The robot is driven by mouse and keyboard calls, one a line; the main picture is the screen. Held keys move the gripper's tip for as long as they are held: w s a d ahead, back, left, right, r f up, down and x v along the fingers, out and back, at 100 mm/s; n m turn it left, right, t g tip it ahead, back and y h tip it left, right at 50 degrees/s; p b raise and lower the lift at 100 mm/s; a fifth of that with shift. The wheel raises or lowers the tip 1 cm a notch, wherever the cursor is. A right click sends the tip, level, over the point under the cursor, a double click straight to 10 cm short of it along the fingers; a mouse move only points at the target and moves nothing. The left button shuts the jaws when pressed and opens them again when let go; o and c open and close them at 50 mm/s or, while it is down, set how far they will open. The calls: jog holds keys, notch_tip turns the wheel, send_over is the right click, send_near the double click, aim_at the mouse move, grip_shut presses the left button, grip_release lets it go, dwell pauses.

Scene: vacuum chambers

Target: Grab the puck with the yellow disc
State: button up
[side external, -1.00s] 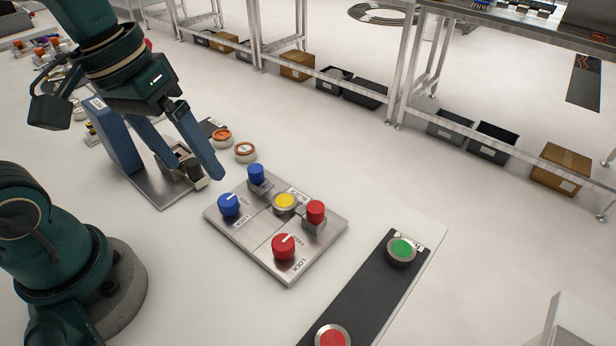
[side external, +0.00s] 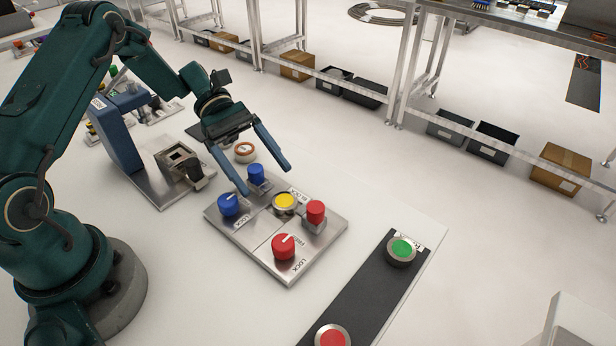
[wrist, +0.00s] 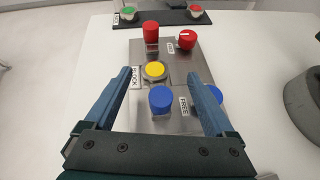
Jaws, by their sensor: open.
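The puck with the yellow disc (side external: 284,201) has a metallic rim and sits flat in the middle of the metal plate (side external: 257,259). It also shows in the wrist view (wrist: 155,70), just past the fingertips and between them in the picture. My gripper (side external: 266,180) is open and empty, tilted down above the plate's far left side. In the wrist view my gripper (wrist: 160,74) spreads its two blue fingers to either side, with a blue cylinder (wrist: 161,101) showing between them. I cannot tell the exact height of the fingertips.
Around the puck stand a blue knob (side external: 229,205), a red cylinder (side external: 316,212) and a red knob (side external: 283,246). An orange-ringed puck (side external: 245,152) lies behind the plate. A metal fixture (side external: 177,158) stands left. A black strip (side external: 374,288) carries green and red buttons.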

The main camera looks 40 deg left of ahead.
aim_at(283, 200)
jog(key=shift+w+a+f+n+t+h, duration=0.1)
jog(key=shift+w+f+n+t+h, duration=0.05)
jog(key=shift+f+n+h, duration=0.2)
jog(key=shift+w+a+f+n+t+h, duration=0.15)
jog(key=shift+f+n+h, duration=0.1)
jog(key=shift+f+n, duration=0.15)
jog(key=shift+x, duration=2.6)
grip_shut()
